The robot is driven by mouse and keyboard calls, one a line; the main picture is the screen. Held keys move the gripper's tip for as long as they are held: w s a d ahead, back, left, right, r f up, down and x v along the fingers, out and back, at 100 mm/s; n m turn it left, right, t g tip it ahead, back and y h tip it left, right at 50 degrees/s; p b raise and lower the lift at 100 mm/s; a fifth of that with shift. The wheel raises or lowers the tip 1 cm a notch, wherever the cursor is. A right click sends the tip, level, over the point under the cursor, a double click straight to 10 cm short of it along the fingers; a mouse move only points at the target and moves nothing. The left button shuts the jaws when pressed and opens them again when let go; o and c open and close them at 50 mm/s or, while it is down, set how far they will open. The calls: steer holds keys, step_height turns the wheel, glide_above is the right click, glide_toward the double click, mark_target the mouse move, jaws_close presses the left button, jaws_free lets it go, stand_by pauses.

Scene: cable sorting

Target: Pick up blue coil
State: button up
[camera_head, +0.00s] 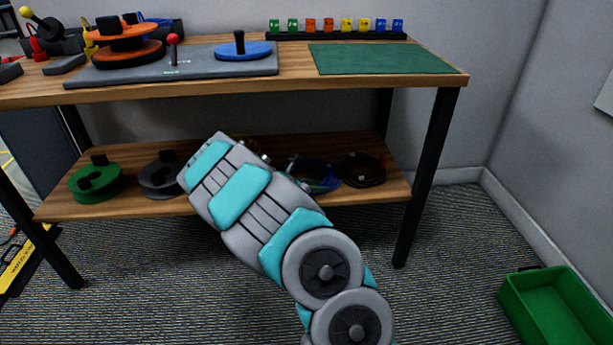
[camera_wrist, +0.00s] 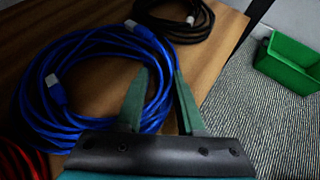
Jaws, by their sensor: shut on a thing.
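The blue coil (camera_wrist: 97,42) is a looped blue cable with blue connectors, lying on the wooden lower shelf in the wrist view. My gripper (camera_wrist: 161,84) is over the coil's right side, its two green fingers shut on that part of the loop. The fingers hide a little of the cable between them. In the head view the blue coil (camera_head: 318,178) shows only partly on the lower shelf (camera_head: 240,205), behind my arm. My gripper is hidden there by my own arm.
A black coil (camera_head: 362,169) lies right of the blue one, and a red coil (camera_wrist: 22,160) lies at the lower left in the wrist view. Green (camera_head: 96,186) and grey (camera_head: 160,181) spools sit left on the shelf. The tabletop (camera_head: 295,75) overhangs it. A green bin (camera_head: 555,305) stands on the floor right.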

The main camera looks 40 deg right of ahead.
jaws_close()
stand_by(0.3)
